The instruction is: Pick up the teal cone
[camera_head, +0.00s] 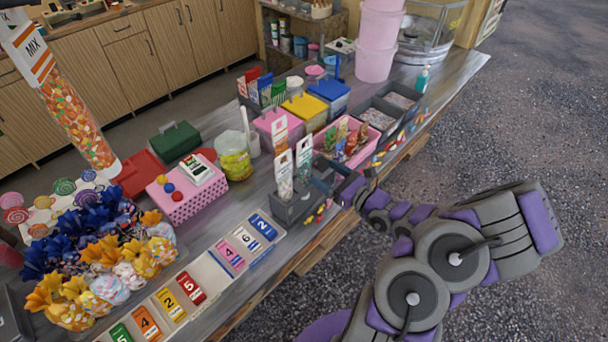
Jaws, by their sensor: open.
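I cannot make out a teal cone anywhere in this view. My gripper (348,186) is small here, at the end of my purple and grey arm. It is open, at the counter's front edge, right of a dark grey box (292,208) with upright printed packets. Its fingertips partly overlap the box and neighbouring trays in the picture, so I cannot tell whether they touch anything. My arm hides part of the counter edge and ground.
The grey counter (212,236) holds numbered cards, a pink dotted box (186,198), a pink tray (378,153) of small packets, and paper-wrapped sweets (100,250). Pink tubs (375,60) and a teal-topped bottle (422,78) stand farther back. Open gravel (520,130) lies to the right.

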